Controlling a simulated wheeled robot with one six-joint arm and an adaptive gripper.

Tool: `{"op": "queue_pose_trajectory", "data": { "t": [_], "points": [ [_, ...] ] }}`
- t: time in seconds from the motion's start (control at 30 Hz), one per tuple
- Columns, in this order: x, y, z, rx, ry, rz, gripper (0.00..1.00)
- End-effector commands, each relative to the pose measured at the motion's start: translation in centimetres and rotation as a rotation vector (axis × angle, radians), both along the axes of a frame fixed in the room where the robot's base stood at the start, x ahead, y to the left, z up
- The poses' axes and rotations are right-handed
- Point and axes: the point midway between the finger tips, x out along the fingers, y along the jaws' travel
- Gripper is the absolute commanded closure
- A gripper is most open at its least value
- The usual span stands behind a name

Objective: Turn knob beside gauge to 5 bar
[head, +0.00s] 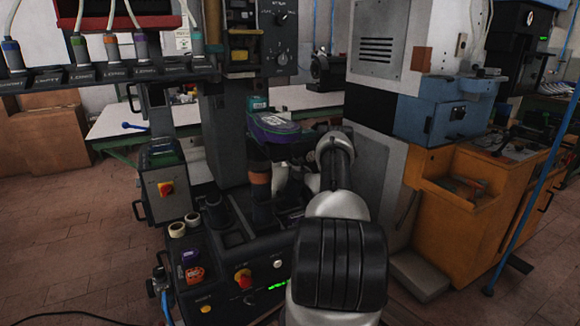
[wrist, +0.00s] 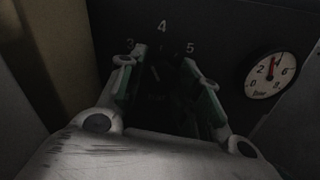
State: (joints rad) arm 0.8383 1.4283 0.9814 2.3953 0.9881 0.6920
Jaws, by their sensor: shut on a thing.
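In the wrist view, a dark knob (wrist: 168,88) sits on a dark panel under a scale with the white figures 3, 4 and 5. A short white mark on the knob tilts left of upright, toward the stretch between 3 and 4. My gripper (wrist: 165,72) has its two green-padded fingers on either side of the knob and is shut on it. The round white gauge (wrist: 270,76) is to the right of the knob. Its red needle points nearly straight up; the exact reading is too small to tell. In the head view my own arm and the machine hide the knob and gauge.
In the head view, a control panel (head: 240,262) with a red-yellow switch and buttons stands left of my arm. A purple-topped part (head: 278,128) is above it. A blue-grey box (head: 430,120) and an orange bench (head: 455,205) stand at the right. Open floor shows at the left.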

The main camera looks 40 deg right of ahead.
Motion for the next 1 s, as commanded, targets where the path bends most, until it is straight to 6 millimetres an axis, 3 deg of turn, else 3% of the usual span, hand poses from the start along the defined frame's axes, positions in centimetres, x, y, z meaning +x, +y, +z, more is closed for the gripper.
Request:
{"op": "queue_pose_trajectory", "data": {
  "t": [1.0],
  "points": [
    [-0.16,-0.32,-0.40,0.906,-0.216,-0.002,0.90]
  ]
}}
